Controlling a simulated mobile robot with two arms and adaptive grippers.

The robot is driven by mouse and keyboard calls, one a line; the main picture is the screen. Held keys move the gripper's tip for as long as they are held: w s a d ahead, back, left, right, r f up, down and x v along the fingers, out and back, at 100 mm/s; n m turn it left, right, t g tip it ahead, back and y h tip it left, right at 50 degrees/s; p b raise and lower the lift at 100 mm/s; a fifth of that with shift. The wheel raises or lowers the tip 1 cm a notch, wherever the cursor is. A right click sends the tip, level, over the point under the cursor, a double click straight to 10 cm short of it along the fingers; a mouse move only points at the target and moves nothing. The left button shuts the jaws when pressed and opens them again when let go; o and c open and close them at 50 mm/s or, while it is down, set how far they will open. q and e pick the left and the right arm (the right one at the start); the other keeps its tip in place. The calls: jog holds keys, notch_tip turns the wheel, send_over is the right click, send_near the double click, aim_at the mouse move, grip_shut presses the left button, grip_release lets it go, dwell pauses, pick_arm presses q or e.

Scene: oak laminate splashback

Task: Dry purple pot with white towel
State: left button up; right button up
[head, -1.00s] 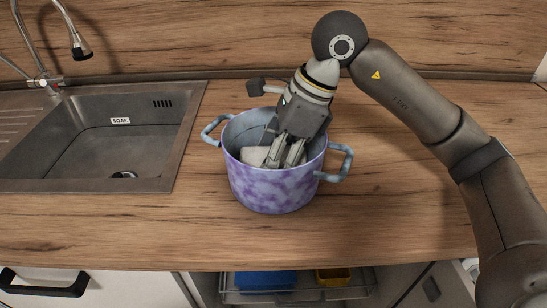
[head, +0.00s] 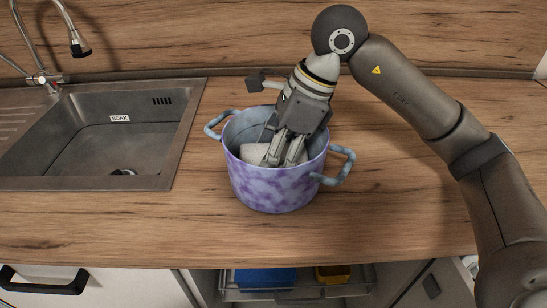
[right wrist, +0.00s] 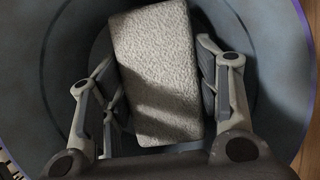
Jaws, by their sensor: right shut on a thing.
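The purple pot (head: 272,190), mottled purple and white with grey-blue handles, stands upright on the counter in the head view. My right gripper (head: 283,155) reaches down into it from above. It is shut on the white towel (head: 254,153), a folded, textured block inside the pot. In the right wrist view the towel (right wrist: 156,70) sits between the two fingers (right wrist: 160,95), with the grey-blue pot wall (right wrist: 270,60) around it. Whether the towel touches the pot's inside cannot be told. My left gripper is not in view.
A steel sink (head: 100,135) with a SOAK label and a tap (head: 42,78) is at the left. The wooden counter (head: 400,215) is clear right of the pot. Below, an open rack holds a blue item (head: 265,280) and a yellow item (head: 332,273).

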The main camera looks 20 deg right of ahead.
jog(key=shift+s+a, duration=0.15)
jog(key=shift+s, duration=0.35)
jog(key=shift+s+a+f+b, duration=0.15)
jog(key=shift+s+b, duration=0.15)
jog(key=shift+s, duration=0.3)
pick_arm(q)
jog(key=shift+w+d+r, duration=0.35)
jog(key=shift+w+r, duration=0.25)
